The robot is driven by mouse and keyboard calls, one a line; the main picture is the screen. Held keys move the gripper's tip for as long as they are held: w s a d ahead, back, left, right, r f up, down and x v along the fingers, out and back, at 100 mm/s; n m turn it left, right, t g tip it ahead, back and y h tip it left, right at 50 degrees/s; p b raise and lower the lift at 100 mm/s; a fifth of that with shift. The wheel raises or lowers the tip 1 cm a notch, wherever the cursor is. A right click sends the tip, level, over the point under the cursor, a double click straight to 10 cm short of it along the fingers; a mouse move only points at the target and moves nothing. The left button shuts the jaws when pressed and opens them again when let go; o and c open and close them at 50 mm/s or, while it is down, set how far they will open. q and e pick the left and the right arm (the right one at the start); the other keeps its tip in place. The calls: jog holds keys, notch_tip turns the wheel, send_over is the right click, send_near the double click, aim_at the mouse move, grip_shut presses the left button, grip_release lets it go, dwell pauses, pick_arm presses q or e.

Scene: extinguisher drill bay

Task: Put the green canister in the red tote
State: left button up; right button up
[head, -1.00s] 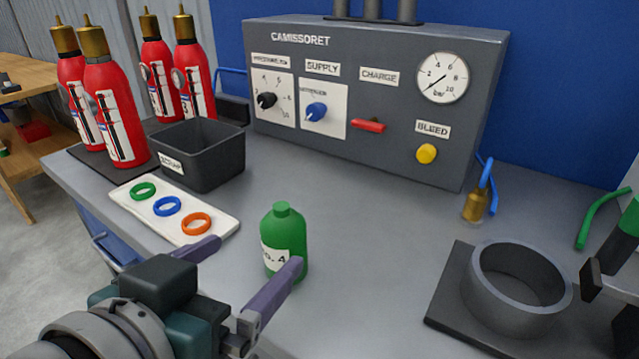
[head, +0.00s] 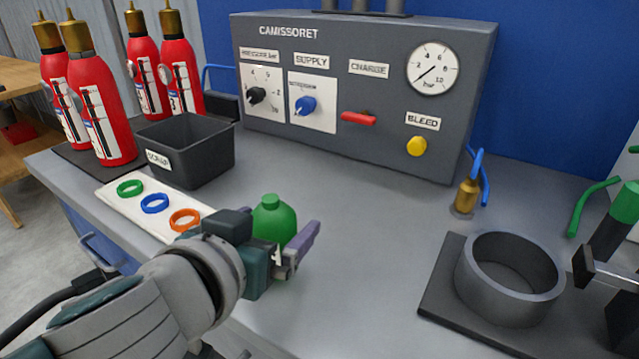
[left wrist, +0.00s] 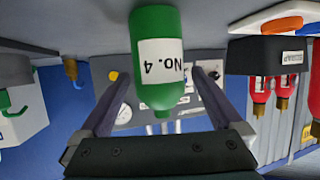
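The green canister (head: 272,216) stands upright on the grey bench, partly hidden behind my left gripper in the head view. In the left wrist view the canister (left wrist: 158,60) appears upside down, with its white "NO. 4" label facing the camera. My left gripper (head: 293,245) is low over the bench at the canister. Its two fingers (left wrist: 158,80) are spread on either side of the canister, with small gaps showing. My right gripper is not seen. No red tote is clearly seen; a dark red patch (head: 20,131) by the wooden table is too cropped to tell.
A white tray (head: 107,197) with green, blue and orange rings and a black scrap bin (head: 190,155) stand left of the canister. Red extinguishers (head: 100,110) stand behind. A grey control panel (head: 350,90) closes the back. A grey ring holder (head: 508,280) is at right; mid-bench is clear.

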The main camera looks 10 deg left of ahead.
pick_arm(q)
grip_shut()
dwell(0.7)
